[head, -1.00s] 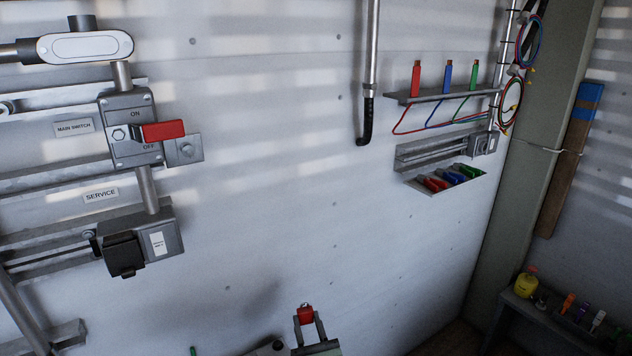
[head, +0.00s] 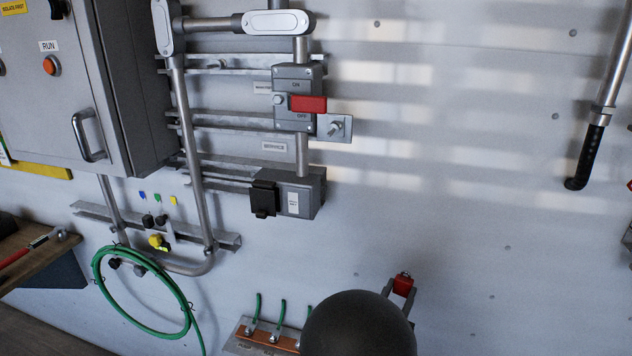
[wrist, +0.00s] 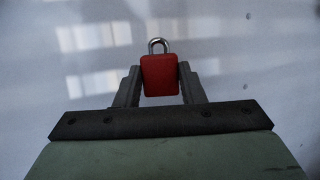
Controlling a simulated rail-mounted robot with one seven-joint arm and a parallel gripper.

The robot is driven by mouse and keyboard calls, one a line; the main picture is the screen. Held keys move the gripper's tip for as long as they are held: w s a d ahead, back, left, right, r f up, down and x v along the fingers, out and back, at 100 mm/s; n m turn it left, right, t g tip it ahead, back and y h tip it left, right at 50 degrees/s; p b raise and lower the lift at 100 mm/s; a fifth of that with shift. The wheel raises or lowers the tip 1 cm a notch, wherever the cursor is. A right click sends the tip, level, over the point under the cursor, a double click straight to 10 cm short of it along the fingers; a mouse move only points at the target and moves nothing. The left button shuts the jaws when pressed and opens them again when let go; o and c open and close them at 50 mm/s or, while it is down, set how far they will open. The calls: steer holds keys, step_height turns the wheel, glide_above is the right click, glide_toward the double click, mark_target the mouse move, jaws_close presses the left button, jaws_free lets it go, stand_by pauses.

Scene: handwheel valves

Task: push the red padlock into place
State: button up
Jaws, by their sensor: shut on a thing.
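The red padlock (wrist: 160,75) is held upright between the two fingers of my gripper (wrist: 160,84) in the wrist view, its metal shackle closed-looking and pointing up. In the head view the padlock (head: 403,283) and my gripper (head: 400,290) show low at the bottom centre, partly behind a dark rounded shape. The main switch (head: 297,97) with its red handle (head: 308,104) is on the wall, up and left of the padlock. A metal hasp plate (head: 335,128) with a stud sticks out at the switch's right side, well apart from the padlock.
A grey service socket box (head: 297,193) sits below the switch. A copper bar with green wires (head: 268,335) is low on the wall. A green hose loop (head: 140,290) hangs at left. A pipe with a black end (head: 590,155) hangs at right. The wall between is clear.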

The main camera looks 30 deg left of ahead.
steer(key=s+a+r+n+y, duration=0.1)
steer(key=s+r, duration=0.4)
steer(key=r, duration=0.5)
steer(key=s+a+r+n+y, duration=0.1)
steer(key=s+a+r+y, duration=0.2)
steer(key=s+a+r, duration=0.3)
steer(key=s+a+r+n+g+y, duration=0.1)
steer(key=s+a+r, duration=0.3)
steer(key=r, duration=1.1)
steer(key=shift+s+r+n+y, duration=0.35)
steer(key=shift+s+y, duration=0.45)
steer(key=shift+s, duration=0.25)
steer(key=shift+r+b, duration=0.1)
steer(key=shift+b, duration=0.35)
steer(key=shift+w+a, duration=0.3)
steer(key=shift+w, duration=0.6)
steer(key=shift+w+a, duration=0.3)
steer(key=shift+w, duration=0.6)
steer(key=shift+w+a, duration=0.3)
steer(key=shift+w, duration=0.6)
steer(key=shift+w+a+b, duration=0.1)
steer(key=shift+w+a, duration=0.15)
steer(key=shift+w, duration=0.45)
steer(key=shift+w+a+b, duration=0.15)
steer(key=shift+w+a, duration=0.05)
steer(key=shift+w, duration=0.5)
steer(key=shift+w+a+b, duration=0.1)
steer(key=shift+w+a, duration=0.15)
steer(key=shift+w, duration=0.45)
steer(key=o, duration=1.1)
